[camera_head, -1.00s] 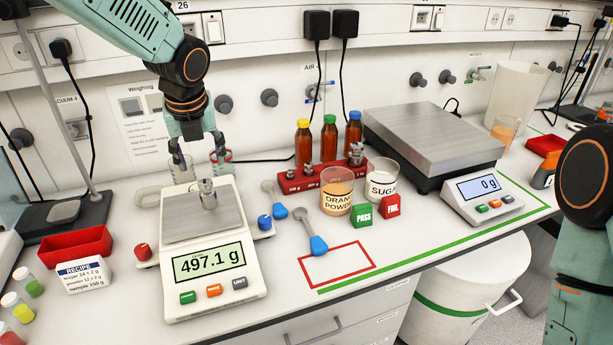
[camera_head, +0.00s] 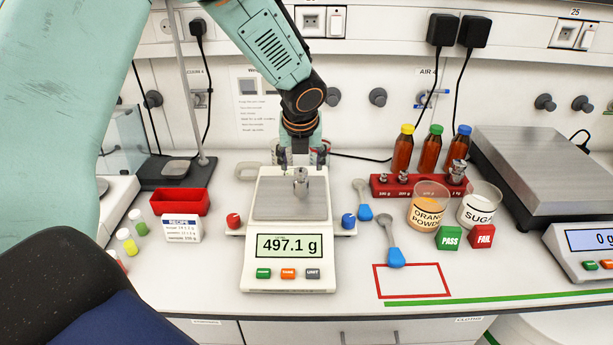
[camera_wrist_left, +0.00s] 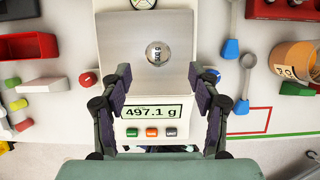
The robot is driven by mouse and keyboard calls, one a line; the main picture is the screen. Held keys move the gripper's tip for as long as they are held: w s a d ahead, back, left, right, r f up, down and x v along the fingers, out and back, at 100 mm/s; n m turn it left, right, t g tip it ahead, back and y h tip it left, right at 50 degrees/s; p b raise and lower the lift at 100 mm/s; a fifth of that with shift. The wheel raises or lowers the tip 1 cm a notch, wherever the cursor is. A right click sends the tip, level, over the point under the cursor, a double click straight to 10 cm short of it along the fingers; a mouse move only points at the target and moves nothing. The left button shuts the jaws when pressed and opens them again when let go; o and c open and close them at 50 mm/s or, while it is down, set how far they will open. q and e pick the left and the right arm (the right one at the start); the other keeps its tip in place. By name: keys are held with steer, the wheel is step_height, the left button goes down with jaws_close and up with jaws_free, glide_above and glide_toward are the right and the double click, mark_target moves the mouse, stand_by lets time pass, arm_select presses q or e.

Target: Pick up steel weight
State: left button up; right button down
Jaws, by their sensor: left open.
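The steel weight (camera_head: 300,182) stands upright on the metal pan of the small balance (camera_head: 289,279), whose display reads 497.1 g. From above, in the left wrist view, the weight (camera_wrist_left: 157,54) is a round silver knob with printing on it. My left gripper (camera_head: 304,158) is open and empty, above and behind the weight in the head view. In the left wrist view its two dark-padded fingers (camera_wrist_left: 160,84) stand apart on either side of the pan, with the weight between them and beyond the tips. My right gripper is not in view.
A red rack (camera_head: 400,190) with several weights stands to the right, with three brown bottles behind it. The orange powder beaker (camera_head: 427,213) and sugar beaker (camera_head: 479,211) stand near it. A blue-handled spoon (camera_head: 395,255) lies right of the balance. A red tray (camera_head: 181,203) is at left.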

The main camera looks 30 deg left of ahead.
mark_target(300, 173)
arm_select(q)
steer(key=x, duration=0.2)
steer(key=shift+f, duration=0.35)
steer(key=shift+a+f, duration=0.2)
steer(key=shift+f, duration=0.1)
steer(key=x, duration=0.4)
steer(key=shift+w+f, duration=0.4)
steer(key=shift+s+a+r, duration=0.1)
steer(key=shift+s+r, duration=0.1)
steer(key=shift+s, duration=0.15)
steer(key=shift+c, duration=0.5)
steer(key=shift+s, duration=0.1)
steer(key=shift+c, duration=0.6)
steer(key=shift+w+f, duration=0.15)
steer(key=shift+w, duration=0.25)
steer(key=c, duration=0.6)
steer(key=shift+s, duration=0.3)
jaws_close()
steer(key=shift+w, duration=0.1)
